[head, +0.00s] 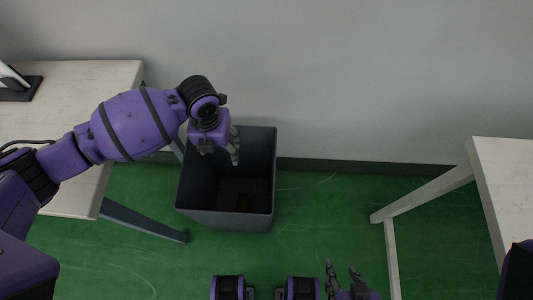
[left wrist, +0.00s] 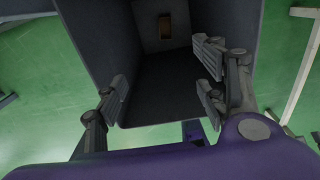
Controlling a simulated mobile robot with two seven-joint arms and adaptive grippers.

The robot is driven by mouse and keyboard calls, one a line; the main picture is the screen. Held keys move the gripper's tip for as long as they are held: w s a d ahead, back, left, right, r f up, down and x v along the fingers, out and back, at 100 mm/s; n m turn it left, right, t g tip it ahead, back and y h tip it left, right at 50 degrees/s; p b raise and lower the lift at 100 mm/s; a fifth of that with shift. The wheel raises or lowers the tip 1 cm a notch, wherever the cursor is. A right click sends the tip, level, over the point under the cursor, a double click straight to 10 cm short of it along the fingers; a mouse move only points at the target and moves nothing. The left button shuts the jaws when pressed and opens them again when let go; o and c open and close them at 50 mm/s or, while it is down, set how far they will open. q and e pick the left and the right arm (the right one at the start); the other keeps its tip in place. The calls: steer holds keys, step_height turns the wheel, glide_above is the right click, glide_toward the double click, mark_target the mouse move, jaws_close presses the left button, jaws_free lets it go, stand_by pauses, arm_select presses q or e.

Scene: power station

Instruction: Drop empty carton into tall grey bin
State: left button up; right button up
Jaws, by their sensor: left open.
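The tall grey bin (head: 222,220) stands on the floor against the wall, upright with its mouth up. My left gripper (head: 234,150) is over the bin's mouth, pointing down, with its fingers apart and nothing between them. In the left wrist view the gripper (left wrist: 163,84) is open over the bin's dark inside (left wrist: 160,85). My right gripper (head: 344,273) is open and empty at the bottom edge.
A pale table (head: 85,90) stands left of the bin, with a dark-based object (head: 22,88) on it. Another pale table (head: 505,175) stands at the right. The green floor (head: 325,210) between the bin and the right table is clear. The grey wall is close behind.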

arm_select(q)
step_height(320, 180, up, 4)
steer(key=shift+f, duration=0.1)
stand_by(0.6)
